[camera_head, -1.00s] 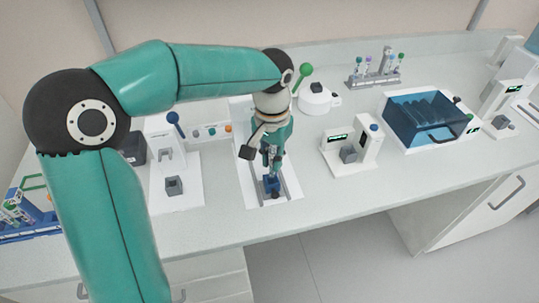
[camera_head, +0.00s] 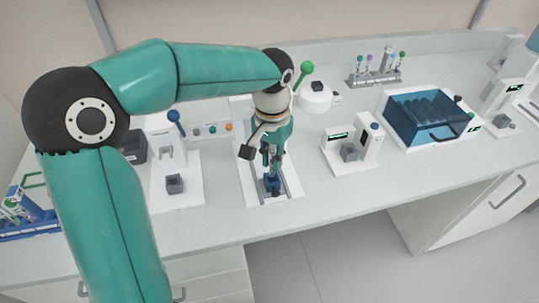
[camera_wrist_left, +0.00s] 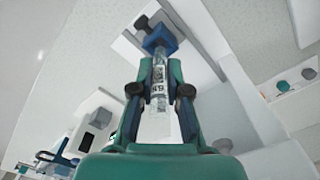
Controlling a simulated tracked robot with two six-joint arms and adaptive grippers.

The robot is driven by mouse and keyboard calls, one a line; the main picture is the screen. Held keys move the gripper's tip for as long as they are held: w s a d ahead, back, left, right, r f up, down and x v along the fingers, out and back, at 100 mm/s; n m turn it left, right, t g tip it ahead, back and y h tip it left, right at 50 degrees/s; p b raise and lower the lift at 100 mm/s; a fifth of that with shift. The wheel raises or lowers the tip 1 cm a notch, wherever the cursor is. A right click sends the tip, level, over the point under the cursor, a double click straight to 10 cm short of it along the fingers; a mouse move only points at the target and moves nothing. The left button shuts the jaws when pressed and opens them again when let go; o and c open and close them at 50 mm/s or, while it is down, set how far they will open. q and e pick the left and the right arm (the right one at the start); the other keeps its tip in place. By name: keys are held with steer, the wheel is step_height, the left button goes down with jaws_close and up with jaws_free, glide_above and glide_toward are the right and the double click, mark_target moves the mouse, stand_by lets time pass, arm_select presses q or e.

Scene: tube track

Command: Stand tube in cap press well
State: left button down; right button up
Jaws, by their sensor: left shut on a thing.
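My left gripper (camera_head: 272,158) points down over a blue block (camera_head: 272,185) on a white base with grey rails. In the left wrist view, the gripper (camera_wrist_left: 160,72) is shut on a clear tube (camera_wrist_left: 159,90) with printed dark marks. The tube's far end meets the blue block (camera_wrist_left: 159,38); I cannot tell whether it is seated or just above. In the head view the gripper mostly hides the tube. A white press-like station with a blue-knobbed lever (camera_head: 174,118) and a grey well block (camera_head: 174,184) stands to the left. My right gripper is not in view.
A rack of tubes (camera_head: 20,212) is at the far left. To the right are a small white station with a grey block (camera_head: 349,152), a blue-lidded box (camera_head: 428,115) and a tube rack (camera_head: 376,72). A round white device (camera_head: 317,100) is behind. The front counter strip is clear.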

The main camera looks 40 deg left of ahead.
arm_select(q)
steer(key=shift+f, duration=0.35)
stand_by(0.3)
steer(key=shift+f+b, duration=0.45)
steer(key=shift+b, duration=0.05)
steer(key=shift+f, duration=0.15)
steer(key=shift+f+b, duration=0.45)
steer(key=shift+b, duration=0.05)
stand_by(0.4)
steer(key=c, duration=1.1)
jaws_free()
